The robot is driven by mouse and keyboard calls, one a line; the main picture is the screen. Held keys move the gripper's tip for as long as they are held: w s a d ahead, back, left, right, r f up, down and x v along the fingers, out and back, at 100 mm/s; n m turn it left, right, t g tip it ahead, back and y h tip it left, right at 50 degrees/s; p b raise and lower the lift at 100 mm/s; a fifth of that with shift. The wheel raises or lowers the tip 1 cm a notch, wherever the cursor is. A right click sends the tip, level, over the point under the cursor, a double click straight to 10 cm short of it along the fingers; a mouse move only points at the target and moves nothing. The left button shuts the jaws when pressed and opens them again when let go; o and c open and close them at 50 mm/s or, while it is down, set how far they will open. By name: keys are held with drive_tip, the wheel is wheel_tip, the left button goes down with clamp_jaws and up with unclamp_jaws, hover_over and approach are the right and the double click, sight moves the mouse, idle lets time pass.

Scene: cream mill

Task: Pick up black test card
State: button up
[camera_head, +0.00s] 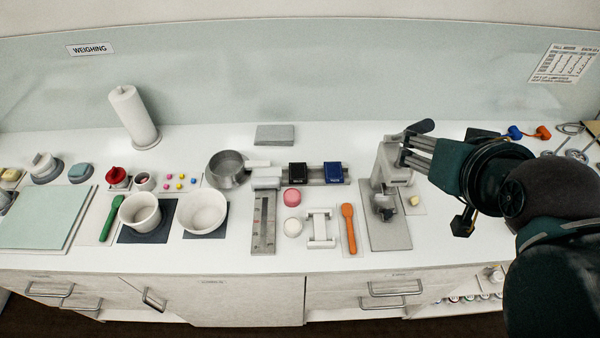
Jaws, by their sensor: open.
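A small black block (298,172), which looks like the black test card, sits on a grey rail (318,181) near the middle of the worktop. A dark blue block (333,172) of similar size sits just right of it on the same rail. My gripper (405,151) is on the right, above the worktop, with its grey fingers pointing left. It is open and looks empty, well to the right of the black block. The fingers overlap the view of a grey upright device (391,215), so part of that device is hidden.
A steel pan (226,169) stands left of the rail. In front are a pink disc (291,198), a white frame (321,229) and an orange spatula (349,228). A grey pad (275,135) lies behind. Worktop between rail and wall is mostly clear.

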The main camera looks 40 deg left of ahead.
drive_tip(key=s+a+r+n+y, duration=0.1)
drive_tip(key=s+a+r+y, duration=0.15)
drive_tip(key=a, duration=0.65)
drive_tip(key=n+g+h+p, duration=0.1)
drive_tip(key=g+h+p, duration=0.7)
drive_tip(key=h+p, duration=0.15)
hover_over(297, 173)
wheel_tip(297, 173, down, 28)
drive_tip(key=shift+w+y, duration=0.1)
drive_tip(key=shift+y, duration=0.2)
drive_tip(key=shift+f, duration=1.2)
drive_tip(key=shift+f, duration=0.1)
